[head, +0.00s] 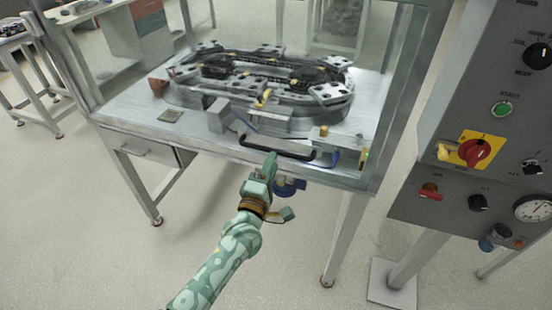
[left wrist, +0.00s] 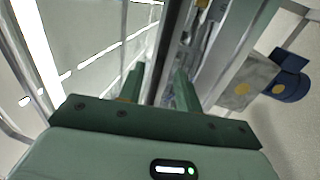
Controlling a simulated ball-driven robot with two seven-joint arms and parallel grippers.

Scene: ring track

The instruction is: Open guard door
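The guard door is a clear panel in a grey frame (head: 408,75) on the front of the track enclosure. Its black bar handle (head: 290,154) runs across the low front. My left gripper (head: 270,163) is right at the handle, in front of the table edge. In the left wrist view its two green fingers (left wrist: 160,88) stand apart, with a dark bar (left wrist: 155,65) running between them, apparently the handle. I cannot tell whether either finger touches it. My right gripper is in neither view.
The ring track (head: 262,80) sits on the table behind the clear panel. A grey control panel (head: 480,120) with a red rotary switch (head: 475,152) stands at right. A blue part (head: 289,187) hangs under the table's front edge. The floor at left front is clear.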

